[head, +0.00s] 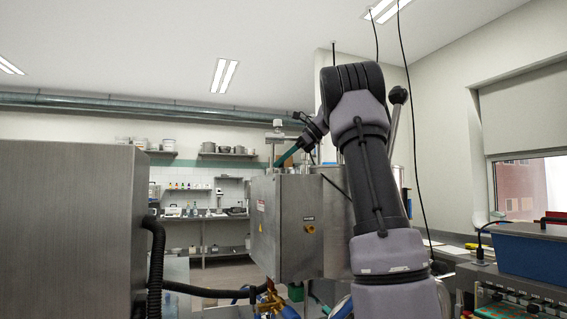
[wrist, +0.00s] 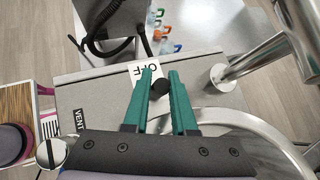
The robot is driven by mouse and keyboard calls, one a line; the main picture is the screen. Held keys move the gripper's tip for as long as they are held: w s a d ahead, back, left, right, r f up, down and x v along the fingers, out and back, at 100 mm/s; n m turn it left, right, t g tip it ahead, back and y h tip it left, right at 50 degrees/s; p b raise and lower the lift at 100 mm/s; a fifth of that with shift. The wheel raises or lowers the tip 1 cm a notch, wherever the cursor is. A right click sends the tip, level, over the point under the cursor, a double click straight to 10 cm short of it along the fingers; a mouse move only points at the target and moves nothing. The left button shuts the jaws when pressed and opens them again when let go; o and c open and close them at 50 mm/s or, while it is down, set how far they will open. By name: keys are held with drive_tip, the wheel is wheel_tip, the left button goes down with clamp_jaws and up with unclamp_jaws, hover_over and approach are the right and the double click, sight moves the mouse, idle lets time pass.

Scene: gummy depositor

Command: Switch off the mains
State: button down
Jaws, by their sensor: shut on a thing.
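A small black knob (wrist: 159,87) stands on the grey top of a steel cabinet. A white label reading OFF (wrist: 143,72) lies beside it, partly covered by a finger. My gripper (wrist: 160,72) has its two teal fingers on either side of the knob and is shut on it. In the head view my gripper (head: 287,157) reaches down behind the top of the steel cabinet (head: 290,222), and the knob is hidden there. I cannot tell which way the knob is set.
A VENT label (wrist: 80,121) and a metal post (wrist: 222,77) are on the same cabinet top. A curved steel tube runs close to the right finger. In the head view a large steel housing (head: 70,235) fills the left, and a blue bin (head: 535,252) stands at right.

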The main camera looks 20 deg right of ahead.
drive_tip(key=h, duration=0.1)
drive_tip(key=a+h, duration=0.1)
drive_tip(key=h, duration=0.1)
drive_tip(key=shift+a+n, duration=0.25)
drive_tip(key=shift+n, duration=0.15)
drive_tip(key=shift+a+f+h, duration=0.15)
drive_tip(key=shift+a+h, duration=0.05)
drive_tip(key=shift+h, duration=0.5)
drive_tip(key=shift+a+f+h, duration=0.15)
drive_tip(key=shift+a+h, duration=0.05)
drive_tip(key=shift+h, duration=0.5)
drive_tip(key=c, duration=0.8)
unclamp_jaws()
drive_tip(key=shift+o, duration=0.2)
drive_tip(key=v, duration=1)
drive_tip(key=shift+r, duration=0.4)
